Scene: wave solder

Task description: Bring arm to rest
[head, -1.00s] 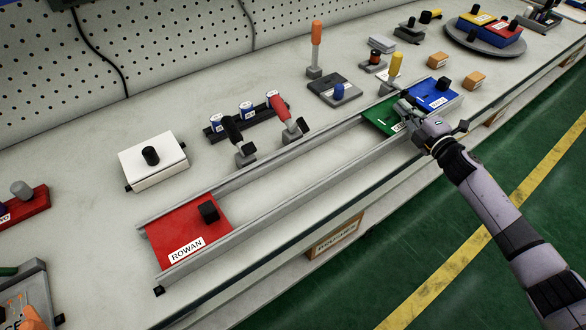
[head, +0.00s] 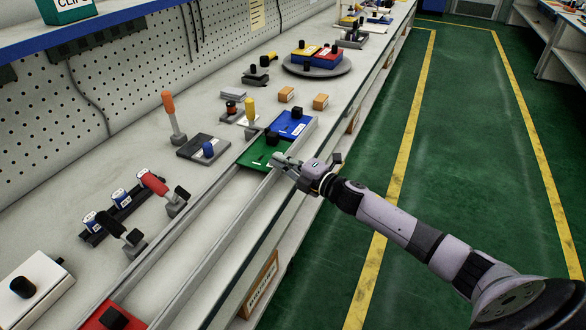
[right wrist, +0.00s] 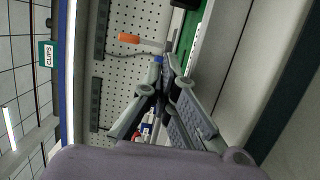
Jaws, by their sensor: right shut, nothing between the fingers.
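My right arm reaches in from the lower right of the head view. Its gripper (head: 280,161) is shut and empty, just above the near edge of the green plate (head: 262,154) at the far end of the rail track. In the right wrist view the shut fingertips (right wrist: 168,62) point toward the bench and pegboard. I cannot tell whether the fingertips touch the plate. My left gripper is not in view.
A blue plate (head: 293,124) lies beyond the green one, and a red plate (head: 112,316) is at the near end of the track. Red and black handled tools (head: 160,185) stand left of the rails. The green floor (head: 450,190) right of the bench is clear.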

